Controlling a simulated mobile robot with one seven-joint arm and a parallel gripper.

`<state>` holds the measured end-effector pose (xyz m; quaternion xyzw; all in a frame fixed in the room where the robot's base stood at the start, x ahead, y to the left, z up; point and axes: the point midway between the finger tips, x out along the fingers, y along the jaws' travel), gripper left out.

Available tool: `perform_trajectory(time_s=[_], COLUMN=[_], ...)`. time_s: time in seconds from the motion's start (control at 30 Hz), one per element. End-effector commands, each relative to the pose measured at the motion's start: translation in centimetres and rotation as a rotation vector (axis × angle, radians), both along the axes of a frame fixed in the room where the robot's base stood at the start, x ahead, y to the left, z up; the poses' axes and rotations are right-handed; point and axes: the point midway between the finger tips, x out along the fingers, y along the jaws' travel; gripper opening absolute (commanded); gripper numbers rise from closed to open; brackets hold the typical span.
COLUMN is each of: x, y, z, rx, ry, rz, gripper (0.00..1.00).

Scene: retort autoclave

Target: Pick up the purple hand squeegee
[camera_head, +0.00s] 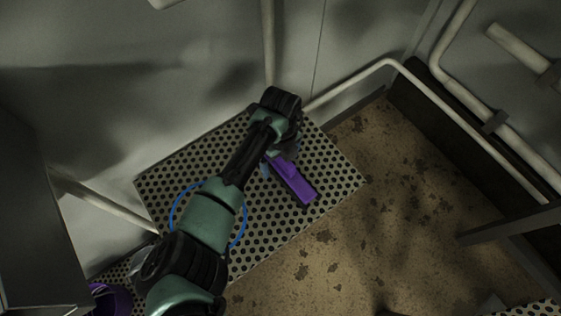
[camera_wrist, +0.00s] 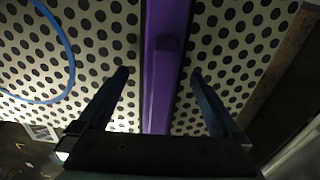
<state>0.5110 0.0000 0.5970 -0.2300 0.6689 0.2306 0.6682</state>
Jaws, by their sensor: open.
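The purple hand squeegee (camera_head: 294,184) lies on a perforated metal shelf (camera_head: 339,174) in the head view, partly hidden by my arm and gripper at its upper end. In the wrist view the squeegee (camera_wrist: 160,62) runs up the middle as a long purple bar with a small raised block. My gripper (camera_wrist: 160,74) is open, with one dark finger on each side of the bar and a gap to it on both sides. I cannot tell how far above the shelf the fingertips are. In the head view my gripper is mostly hidden by my arm.
A blue ring (camera_head: 172,208) lies on the shelf left of the squeegee, also in the wrist view (camera_wrist: 70,62). A purple object (camera_head: 110,298) is at the lower left. Pale pipes (camera_head: 350,82) run along the wall. Stained floor (camera_head: 330,255) lies right of the shelf.

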Motion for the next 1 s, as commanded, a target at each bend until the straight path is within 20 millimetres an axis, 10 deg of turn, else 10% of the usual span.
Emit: perform_trajectory(time_s=[0.23,0.8,1.0], x=[0.03,0.03,0.08], y=[0.01,0.02,0.03], z=[-0.23,-0.20,-0.14], rx=[0.000,0.001,0.000], ry=[-0.001,-0.001,-0.002], rz=[0.000,0.001,0.001], gripper=[1.00,0.00,0.00])
